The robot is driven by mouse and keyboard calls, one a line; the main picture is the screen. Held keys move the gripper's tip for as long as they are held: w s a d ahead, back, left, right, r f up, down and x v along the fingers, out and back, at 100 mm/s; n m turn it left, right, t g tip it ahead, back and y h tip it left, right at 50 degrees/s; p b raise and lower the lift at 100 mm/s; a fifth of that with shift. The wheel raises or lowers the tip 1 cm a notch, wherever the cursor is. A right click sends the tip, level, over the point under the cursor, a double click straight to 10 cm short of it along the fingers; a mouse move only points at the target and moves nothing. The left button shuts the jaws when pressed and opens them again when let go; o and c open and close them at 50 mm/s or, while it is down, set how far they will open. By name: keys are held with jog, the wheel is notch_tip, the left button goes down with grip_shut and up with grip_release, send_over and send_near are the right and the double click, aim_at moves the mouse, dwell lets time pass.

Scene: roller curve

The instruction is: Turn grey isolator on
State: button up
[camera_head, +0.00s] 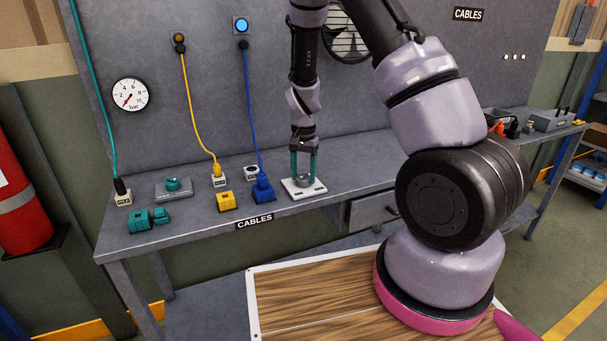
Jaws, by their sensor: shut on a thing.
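The grey isolator is a grey rotary knob on a white base plate (305,191), on the bench right of the blue plug. My gripper (302,177) points straight down over it, with its teal fingers shut on the grey knob. The fingers cover part of the knob, and I cannot read its marks or tell which way it is turned. A second rotary switch with a teal knob (172,184) sits on a grey plate farther left.
Yellow and blue cables hang down the back panel. A gauge (130,94) hangs at the left. Tools and a grey box (552,121) stand at the far right.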

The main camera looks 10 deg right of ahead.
jog(key=o, duration=1.4)
notch_tip(320, 180, up, 11)
jog(key=shift+f, duration=0.1)
notch_tip(320, 180, up, 10)
jog(key=t+y, duration=0.1)
send_over(304, 174)
jog(key=s+d, duration=0.1)
jog(key=s, duration=0.3)
jog(key=s+d+r+n+t+y, duration=0.2)
jog(key=s+d+r+t, duration=0.15)
jog(key=s+r, duration=0.85)
jog(key=s+r+t, duration=0.1)
jog(key=s, duration=0.1)
jog(key=s+r, duration=0.2)
jog(key=s, duration=0.1)
jog(key=s+r+n+t+h, duration=0.1)
jog(key=s, duration=0.1)
jog(key=shift+s+d+r+t, duration=0.25)
jog(key=shift+s+r+t, duration=0.05)
jog(key=shift+s+t, duration=0.05)
